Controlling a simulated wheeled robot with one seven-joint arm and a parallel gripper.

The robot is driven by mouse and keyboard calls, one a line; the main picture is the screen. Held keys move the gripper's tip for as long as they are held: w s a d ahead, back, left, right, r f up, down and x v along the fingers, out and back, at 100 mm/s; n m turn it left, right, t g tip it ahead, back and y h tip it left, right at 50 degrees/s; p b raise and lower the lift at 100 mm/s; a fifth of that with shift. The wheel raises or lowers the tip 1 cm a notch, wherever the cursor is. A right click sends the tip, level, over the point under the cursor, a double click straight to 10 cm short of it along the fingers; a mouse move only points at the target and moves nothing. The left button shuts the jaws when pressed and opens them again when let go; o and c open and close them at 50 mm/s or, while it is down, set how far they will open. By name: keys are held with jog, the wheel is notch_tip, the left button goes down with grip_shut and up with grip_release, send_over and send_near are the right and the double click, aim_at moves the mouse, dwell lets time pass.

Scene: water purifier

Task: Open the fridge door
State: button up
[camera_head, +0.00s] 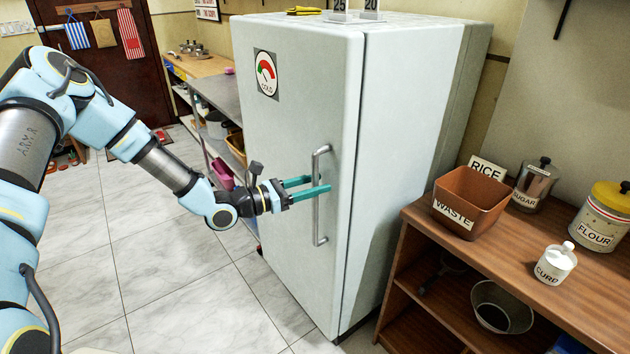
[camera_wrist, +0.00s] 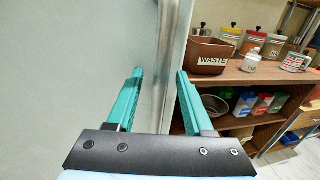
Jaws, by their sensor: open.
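The fridge (camera_head: 290,130) is pale grey-white with a "COLD" dial sticker on its door. The door is closed. A vertical silver handle (camera_head: 316,215) runs along the door's right side. My gripper (camera_head: 312,185) is open, with teal fingers at the handle's upper part, one finger appearing to pass in front of the bar. In the wrist view the handle bar (camera_wrist: 162,80) stands between the two open fingers (camera_wrist: 160,85). The fingers do not appear closed on it. Whether either finger touches the bar cannot be told.
A wooden shelf unit (camera_head: 415,218) stands right of the fridge, holding a brown waste bin (camera_head: 470,200), a sugar canister (camera_head: 533,184), a flour canister (camera_head: 602,217) and a white curd jar (camera_head: 556,263). A metal table (camera_head: 218,97) stands left of the fridge. The tiled floor (camera_head: 180,285) before the door is clear.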

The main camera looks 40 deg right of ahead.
jog(key=shift+d, duration=0.1)
grip_shut()
dwell(0.4)
dwell(1.0)
